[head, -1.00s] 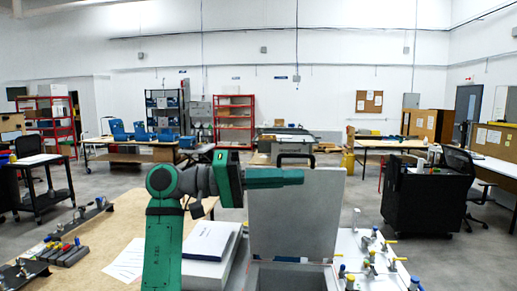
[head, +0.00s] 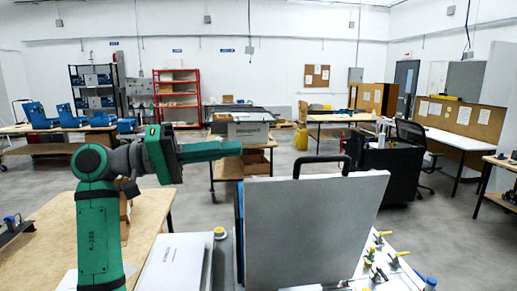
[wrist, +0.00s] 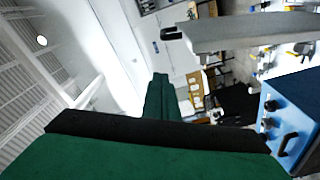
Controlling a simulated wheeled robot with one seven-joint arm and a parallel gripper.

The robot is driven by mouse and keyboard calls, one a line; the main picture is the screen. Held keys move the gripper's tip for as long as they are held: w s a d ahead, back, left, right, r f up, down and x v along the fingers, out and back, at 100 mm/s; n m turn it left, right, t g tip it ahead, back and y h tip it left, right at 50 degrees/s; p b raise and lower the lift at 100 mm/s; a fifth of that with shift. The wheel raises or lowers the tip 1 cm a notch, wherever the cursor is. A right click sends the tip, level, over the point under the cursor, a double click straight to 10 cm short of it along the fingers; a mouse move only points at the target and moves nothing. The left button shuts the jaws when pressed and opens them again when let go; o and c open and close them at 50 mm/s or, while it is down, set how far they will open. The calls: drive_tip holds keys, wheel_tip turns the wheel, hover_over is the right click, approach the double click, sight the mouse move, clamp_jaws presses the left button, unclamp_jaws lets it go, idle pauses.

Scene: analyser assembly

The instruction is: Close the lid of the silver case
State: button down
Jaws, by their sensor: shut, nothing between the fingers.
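The silver case's lid (head: 315,232) stands upright in the head view, with a black handle (head: 320,160) on its top edge. The case's lower part is mostly hidden or out of frame. My green gripper (head: 238,148) is shut and empty, pointing right. In the picture its tip is left of the lid's handle and above the lid's top left corner. I see no contact with the lid. In the wrist view my gripper (wrist: 160,78) points away from the camera. A grey slab (wrist: 245,30) with a black handle at its left end, apparently the lid, lies to its upper right.
A white panel with several small valves or clamps (head: 395,270) is at the right. A black cart (head: 385,172) stands behind. Open floor lies between the benches.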

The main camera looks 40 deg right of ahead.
hover_over(279, 177)
drive_tip(key=w, duration=0.2)
drive_tip(key=shift+s+d+f, duration=0.2)
drive_tip(key=shift+s+f, duration=0.4)
drive_tip(key=shift+s, duration=0.35)
drive_tip(key=shift+a, duration=0.1)
